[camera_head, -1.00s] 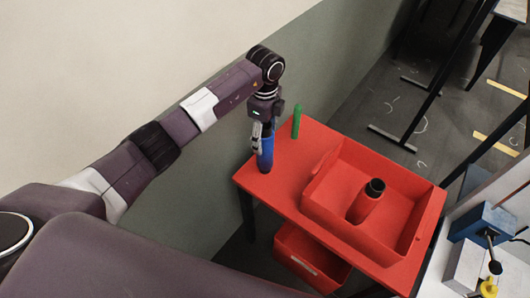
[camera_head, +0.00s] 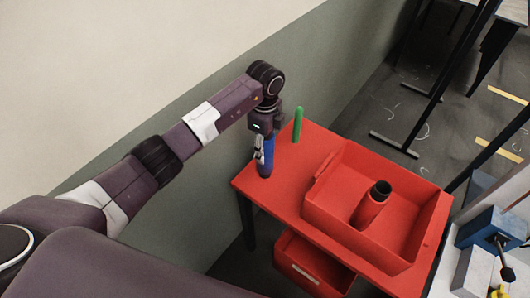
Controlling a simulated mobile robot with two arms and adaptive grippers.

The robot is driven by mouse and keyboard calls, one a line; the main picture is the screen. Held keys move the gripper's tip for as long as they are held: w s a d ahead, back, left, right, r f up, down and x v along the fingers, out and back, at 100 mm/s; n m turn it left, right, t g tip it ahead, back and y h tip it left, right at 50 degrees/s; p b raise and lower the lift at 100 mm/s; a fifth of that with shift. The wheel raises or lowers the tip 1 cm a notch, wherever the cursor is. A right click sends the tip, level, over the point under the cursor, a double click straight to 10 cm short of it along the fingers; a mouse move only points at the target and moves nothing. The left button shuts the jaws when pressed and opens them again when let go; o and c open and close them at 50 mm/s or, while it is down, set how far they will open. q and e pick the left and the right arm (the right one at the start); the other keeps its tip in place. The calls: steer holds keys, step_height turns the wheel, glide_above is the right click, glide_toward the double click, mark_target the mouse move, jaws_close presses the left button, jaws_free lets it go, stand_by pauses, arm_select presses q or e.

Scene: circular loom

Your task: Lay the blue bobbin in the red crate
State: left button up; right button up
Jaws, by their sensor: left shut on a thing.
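The blue bobbin (camera_head: 267,160) stands upright at the far left part of the red table. My left gripper (camera_head: 261,156) points down from above and is shut on it. The bobbin's lower end is at or close to the table top; I cannot tell if it touches. The red crate (camera_head: 328,220) sits on the table to the right of the bobbin. A red bobbin (camera_head: 371,207) with a dark top is inside the crate. My right gripper is not in view.
A green bobbin (camera_head: 298,125) stands upright on the red table (camera_head: 283,185), behind the blue one. Another red crate (camera_head: 300,265) is below the table top. A wall runs behind the table's left side. A blue device (camera_head: 487,228) is at the right edge.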

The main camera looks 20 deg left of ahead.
arm_select(q)
jaws_close()
steer(key=shift+r, duration=0.2)
step_height(320, 180, up, 19)
steer(key=p, duration=1.4)
